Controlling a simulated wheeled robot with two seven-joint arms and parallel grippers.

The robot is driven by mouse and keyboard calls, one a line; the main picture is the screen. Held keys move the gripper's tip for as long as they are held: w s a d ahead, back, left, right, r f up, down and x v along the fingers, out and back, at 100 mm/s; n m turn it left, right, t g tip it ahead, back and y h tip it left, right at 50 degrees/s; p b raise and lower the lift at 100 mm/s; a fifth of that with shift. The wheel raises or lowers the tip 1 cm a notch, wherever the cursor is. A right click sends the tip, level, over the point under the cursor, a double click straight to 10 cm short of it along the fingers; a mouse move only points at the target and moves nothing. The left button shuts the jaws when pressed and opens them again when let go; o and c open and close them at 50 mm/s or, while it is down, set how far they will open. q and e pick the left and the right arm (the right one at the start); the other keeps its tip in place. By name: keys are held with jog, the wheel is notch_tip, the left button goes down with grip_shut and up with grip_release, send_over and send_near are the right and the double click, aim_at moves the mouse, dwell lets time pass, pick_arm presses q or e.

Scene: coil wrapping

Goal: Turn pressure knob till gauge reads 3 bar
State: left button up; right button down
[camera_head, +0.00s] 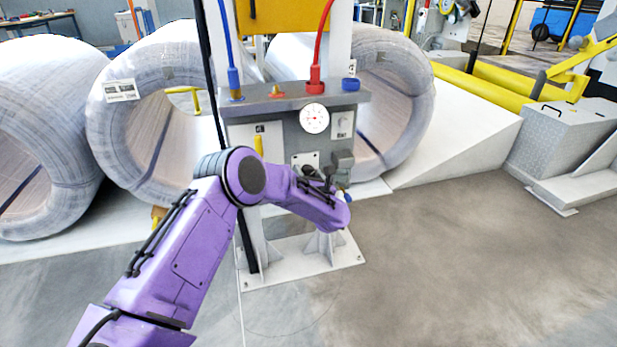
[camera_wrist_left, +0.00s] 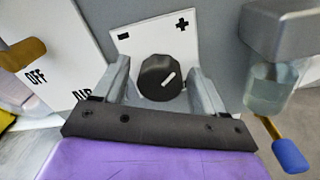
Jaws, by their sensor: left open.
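The pressure knob (camera_wrist_left: 163,78) is black with a white pointer line tilted up to the right. It sits on a white plate (camera_wrist_left: 150,38) marked minus at left and plus at right. My left gripper (camera_wrist_left: 160,85) is open, with one finger on each side of the knob; I cannot tell whether they touch it. In the head view my left gripper (camera_head: 318,178) is at the lower front of the grey panel (camera_head: 282,128). The round white gauge (camera_head: 314,118) is above it; its reading is too small to tell. My right gripper is not in view.
A grey block with a clear bowl (camera_wrist_left: 272,88) and a blue-tipped piece (camera_wrist_left: 290,155) are close right of the gripper. A yellow lever (camera_head: 258,145) is on the panel's left. Large wrapped coils (camera_head: 150,110) stand behind. The floor (camera_head: 450,260) at right is clear.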

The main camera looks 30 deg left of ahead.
pick_arm(q)
jog(key=c, duration=1)
jog(key=shift+c, duration=0.2)
jog(key=shift+m, duration=0.4)
jog(key=m, duration=0.2)
jog(key=shift+m+p, duration=0.3)
jog(key=shift+m, duration=0.1)
jog(key=m+p, duration=0.1)
jog(key=m, duration=0.3)
jog(key=shift+m, duration=0.4)
jog(key=m+p, duration=0.1)
jog(key=m, duration=0.3)
jog(key=shift+m+t, duration=0.3)
jog(key=shift+t, duration=0.1)
jog(key=shift+m+p, duration=0.3)
jog(key=shift+m, duration=1.5)
